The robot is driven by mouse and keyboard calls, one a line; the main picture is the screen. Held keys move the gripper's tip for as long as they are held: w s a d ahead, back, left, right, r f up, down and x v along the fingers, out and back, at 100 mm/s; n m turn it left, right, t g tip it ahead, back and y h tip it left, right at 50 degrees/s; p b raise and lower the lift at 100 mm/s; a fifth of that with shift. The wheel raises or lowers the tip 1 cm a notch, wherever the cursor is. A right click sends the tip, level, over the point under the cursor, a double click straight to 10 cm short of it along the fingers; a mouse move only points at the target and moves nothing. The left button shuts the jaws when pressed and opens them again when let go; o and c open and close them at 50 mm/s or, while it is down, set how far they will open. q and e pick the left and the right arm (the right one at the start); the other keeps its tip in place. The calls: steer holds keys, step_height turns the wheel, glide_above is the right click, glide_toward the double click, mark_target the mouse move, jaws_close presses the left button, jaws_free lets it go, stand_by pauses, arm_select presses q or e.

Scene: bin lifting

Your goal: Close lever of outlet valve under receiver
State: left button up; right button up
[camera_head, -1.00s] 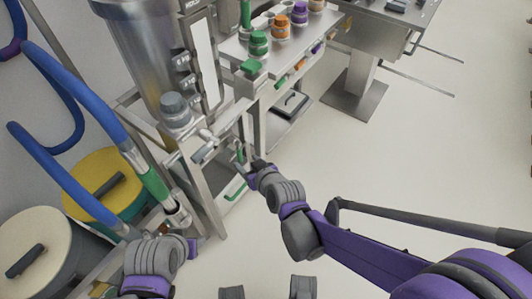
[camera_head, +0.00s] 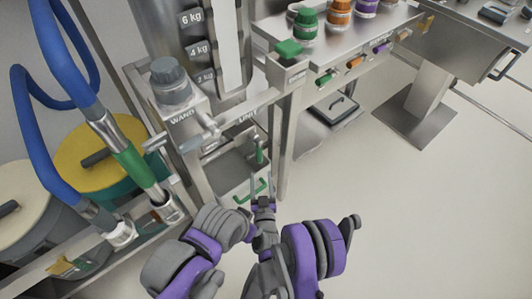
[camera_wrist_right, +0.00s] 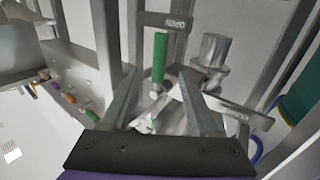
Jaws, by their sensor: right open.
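The green lever (camera_head: 260,150) of the valve stands upright under the receiver (camera_head: 228,60), the steel vessel with the kg scale. In the right wrist view the lever (camera_wrist_right: 160,57) is a vertical green grip beside a steel valve body (camera_wrist_right: 213,52). My right gripper (camera_head: 258,190) is in front of the stand, just below the lever. In the wrist view its open fingers (camera_wrist_right: 160,78) point at the lever, which shows in the gap between them; I cannot tell how deep it sits. My left arm is at lower centre, and its fingers do not show.
A blue hose with a green sleeve (camera_head: 133,165) is at left. A shelf with coloured jars (camera_head: 307,27) is at the top.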

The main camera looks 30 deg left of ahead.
mark_target(260, 157)
steer(key=p+x, duration=0.6)
steer(key=x, duration=0.3)
steer(key=shift+w+a+r, duration=0.1)
steer(key=shift+w+r, duration=0.05)
steer(key=shift+w, duration=0.05)
steer(key=shift+w+a, duration=0.3)
steer(key=shift+w, duration=0.1)
jaws_close()
stand_by(1.1)
